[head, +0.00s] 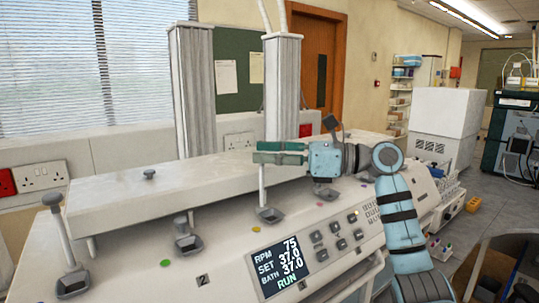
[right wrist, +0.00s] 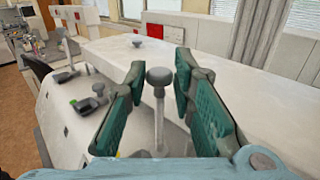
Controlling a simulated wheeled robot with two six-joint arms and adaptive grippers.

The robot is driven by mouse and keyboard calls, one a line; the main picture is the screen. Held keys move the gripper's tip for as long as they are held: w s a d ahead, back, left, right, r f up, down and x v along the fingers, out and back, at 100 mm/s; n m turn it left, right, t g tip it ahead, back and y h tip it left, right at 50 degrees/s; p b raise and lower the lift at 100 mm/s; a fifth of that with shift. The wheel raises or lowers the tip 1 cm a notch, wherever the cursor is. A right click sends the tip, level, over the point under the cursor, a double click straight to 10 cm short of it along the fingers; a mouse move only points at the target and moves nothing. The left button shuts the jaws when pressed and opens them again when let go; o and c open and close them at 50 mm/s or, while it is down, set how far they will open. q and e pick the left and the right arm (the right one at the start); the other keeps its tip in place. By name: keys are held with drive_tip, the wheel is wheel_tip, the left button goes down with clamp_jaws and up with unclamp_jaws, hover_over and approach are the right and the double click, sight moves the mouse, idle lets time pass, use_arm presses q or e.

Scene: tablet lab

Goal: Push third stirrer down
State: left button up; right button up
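The third stirrer (head: 262,183) stands upright on the sloped front of the white bath unit, its rod rising from a dark grey base. In the right wrist view its grey knob and rod (right wrist: 159,76) stand between the teal fingers, with gaps on both sides. My right gripper (head: 281,152) is open around its upper part; in the head view the fingers hide its knob. The second stirrer (head: 181,220) sits low, with a short rod. The first stirrer (head: 64,240) stands tall, its knob high above its base. My left gripper is not in view.
A display (head: 282,266) reads RPM 75, SET 37.0, BATH 37.0, RUN, beside several small buttons. A long white lid (head: 160,185) with a small knob runs behind the stirrers. Two grey columns (head: 283,90) rise at the back.

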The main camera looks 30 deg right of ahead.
clamp_jaws()
wheel_tip(320, 180, down, 5)
drive_tip(key=b, duration=0.3)
drive_tip(key=shift+r, duration=0.1)
drive_tip(key=o, duration=0.6)
unclamp_jaws()
